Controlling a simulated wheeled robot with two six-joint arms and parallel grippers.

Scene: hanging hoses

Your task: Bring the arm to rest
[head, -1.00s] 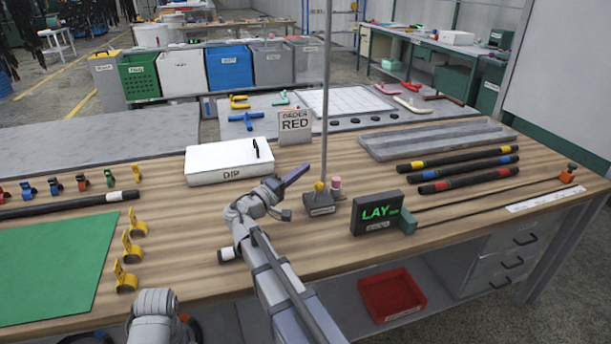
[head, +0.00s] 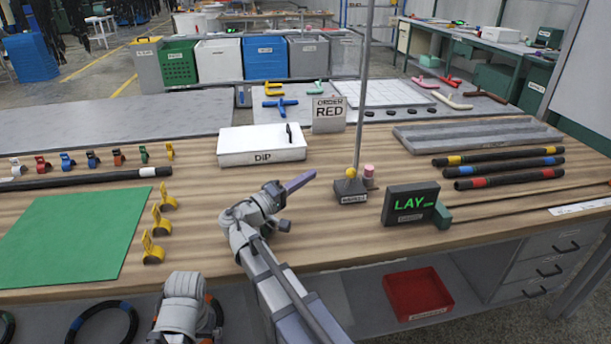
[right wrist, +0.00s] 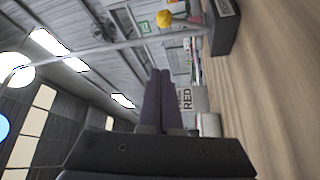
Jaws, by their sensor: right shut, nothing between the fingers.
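My right arm reaches up from the bottom middle of the head view. Its right gripper (head: 312,173) is held above the wooden bench (head: 330,238), in front of the white DIP box (head: 262,153) and left of the pole stand. The purple fingers are shut together and empty. In the right wrist view the closed fingers (right wrist: 160,72) point away with nothing between them. A grey rounded link of mine shows at the bottom left of the head view. My left gripper is not visible.
A pole on a dark base (head: 351,190) and a LAY display (head: 410,203) stand right of the gripper. The RED order card (head: 329,113) stands behind. Banded black hoses (head: 505,172) lie right; a green mat (head: 70,237) and yellow clips (head: 153,250) lie left.

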